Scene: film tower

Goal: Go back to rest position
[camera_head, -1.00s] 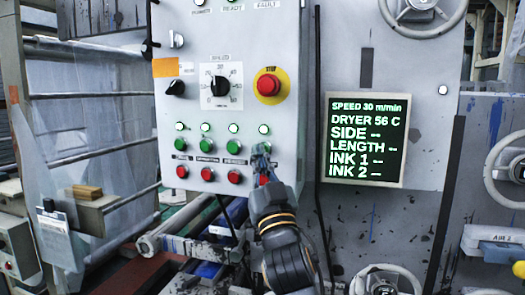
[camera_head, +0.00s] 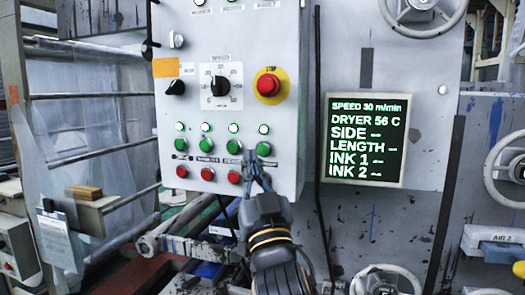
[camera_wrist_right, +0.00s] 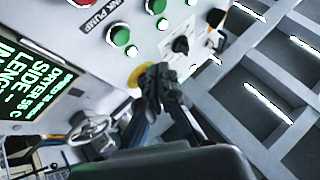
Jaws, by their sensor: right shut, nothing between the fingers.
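My right gripper (camera_head: 252,165) is in front of the lower right part of the grey control panel (camera_head: 290,110). Its fingers are closed together and hold nothing. In the head view the fingertips overlap the rightmost column of buttons, beside a red button (camera_head: 234,178). In the right wrist view the closed fingers (camera_wrist_right: 158,75) point at the panel, near its buttons and a green button (camera_wrist_right: 120,37). Whether they touch the panel I cannot tell. My left gripper is not in view.
A display (camera_head: 366,140) reads speed 30 m/min and dryer 56 C. A red stop button (camera_head: 268,85) on a yellow ring sits higher on the panel. Handwheels (camera_head: 508,170) stick out at the right. Metal rollers (camera_head: 185,245) lie below the panel.

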